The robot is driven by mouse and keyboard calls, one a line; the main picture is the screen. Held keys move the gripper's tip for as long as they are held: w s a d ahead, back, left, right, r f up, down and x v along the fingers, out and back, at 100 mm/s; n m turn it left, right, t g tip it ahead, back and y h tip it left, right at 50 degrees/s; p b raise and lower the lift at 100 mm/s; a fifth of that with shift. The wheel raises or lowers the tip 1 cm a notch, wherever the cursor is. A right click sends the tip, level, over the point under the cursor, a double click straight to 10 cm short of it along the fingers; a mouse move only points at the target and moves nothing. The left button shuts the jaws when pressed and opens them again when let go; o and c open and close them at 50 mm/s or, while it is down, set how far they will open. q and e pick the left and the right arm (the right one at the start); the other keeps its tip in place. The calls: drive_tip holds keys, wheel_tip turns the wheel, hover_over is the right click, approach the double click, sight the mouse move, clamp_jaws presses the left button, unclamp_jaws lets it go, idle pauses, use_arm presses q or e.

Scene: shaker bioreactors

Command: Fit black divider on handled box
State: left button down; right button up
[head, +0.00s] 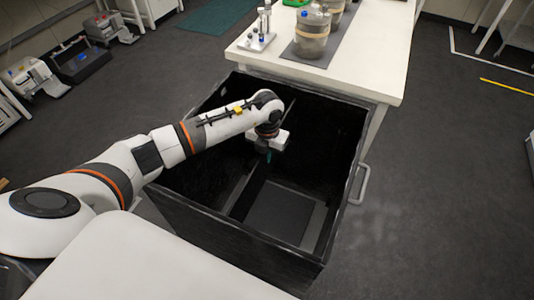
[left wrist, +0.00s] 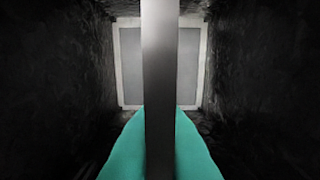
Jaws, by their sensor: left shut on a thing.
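The handled box (head: 352,160) is a large, open-topped black box in the middle of the head view, with a pale metal handle (head: 361,185) on its right side. My left gripper (head: 268,156) is inside the opening, its teal fingertips pointing down. It is shut on the black divider (head: 250,188), a thin upright panel running lengthwise inside the box. In the left wrist view the divider (left wrist: 160,90) is a straight grey strip seen edge-on between the teal fingers. Its lower edge is hidden, so I cannot tell whether it touches the floor. My right gripper is not in view.
A white table (head: 385,62) adjoins the box's far side, bearing a vessel (head: 312,38) on a dark mat and a small stand (head: 262,30). A white surface (head: 150,265) lies at the near left. Open floor (head: 440,190) is on the right.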

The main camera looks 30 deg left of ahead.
sight(267, 166)
use_arm(q)
drive_tip(key=shift+f, duration=0.25)
drive_tip(key=shift+f+b, duration=0.4)
drive_tip(key=shift+b, duration=0.1)
drive_tip(key=shift+f, duration=0.3)
drive_tip(key=shift+f+b, duration=0.5)
drive_tip(key=shift+b, duration=0.15)
drive_tip(key=shift+f, duration=0.1)
idle(0.4)
drive_tip(key=shift+f+b, duration=0.55)
drive_tip(key=shift+f, duration=0.1)
drive_tip(key=shift+f, duration=0.2)
drive_tip(key=shift+f+b, duration=0.4)
drive_tip(key=shift+b, duration=0.05)
drive_tip(key=c, duration=1.5)
unclamp_jaws()
